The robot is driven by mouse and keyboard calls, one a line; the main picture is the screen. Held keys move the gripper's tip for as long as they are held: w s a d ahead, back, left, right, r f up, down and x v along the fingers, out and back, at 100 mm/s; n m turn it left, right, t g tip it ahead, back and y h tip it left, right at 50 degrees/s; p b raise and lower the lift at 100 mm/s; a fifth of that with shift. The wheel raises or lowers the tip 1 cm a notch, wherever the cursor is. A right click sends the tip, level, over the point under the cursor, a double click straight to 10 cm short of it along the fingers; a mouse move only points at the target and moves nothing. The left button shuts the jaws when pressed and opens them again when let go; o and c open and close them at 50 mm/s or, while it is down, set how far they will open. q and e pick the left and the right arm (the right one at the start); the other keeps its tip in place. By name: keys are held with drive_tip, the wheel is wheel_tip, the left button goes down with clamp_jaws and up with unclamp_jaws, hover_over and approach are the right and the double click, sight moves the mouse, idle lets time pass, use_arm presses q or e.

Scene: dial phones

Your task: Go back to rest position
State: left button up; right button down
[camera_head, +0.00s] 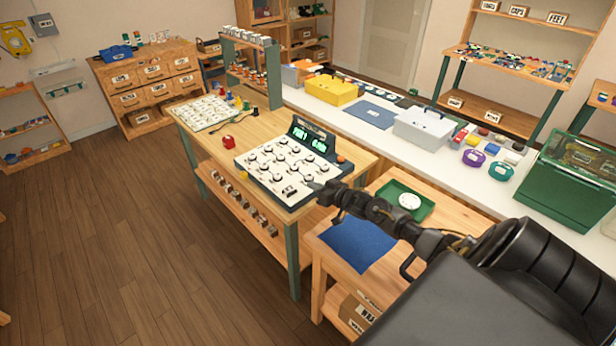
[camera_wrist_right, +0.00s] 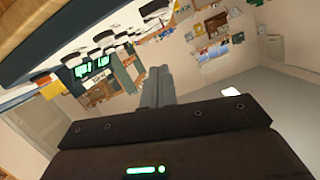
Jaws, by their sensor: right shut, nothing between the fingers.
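My right arm reaches in from the lower right of the head view. My right gripper (camera_head: 318,186) is at the front right corner of the dial console (camera_head: 290,163), a white panel with several knobs and a green lit display. Its fingers are together with nothing seen between them. In the right wrist view the shut fingers (camera_wrist_right: 158,88) point away from the camera, with the console's dark edge and knobs (camera_wrist_right: 103,38) at the upper left. I cannot tell whether the fingers touch the console. My left gripper is not in view.
The console stands on a wooden workbench (camera_head: 225,150) beside a red object (camera_head: 229,142). A lower wooden table with a green tray (camera_head: 420,213) and a blue cloth (camera_head: 352,246) is close under my right arm. A white counter (camera_head: 465,178) runs behind. The wooden floor at left is clear.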

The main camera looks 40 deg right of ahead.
drive_tip(key=shift+s+r, duration=0.1)
drive_tip(key=shift+s, duration=0.25)
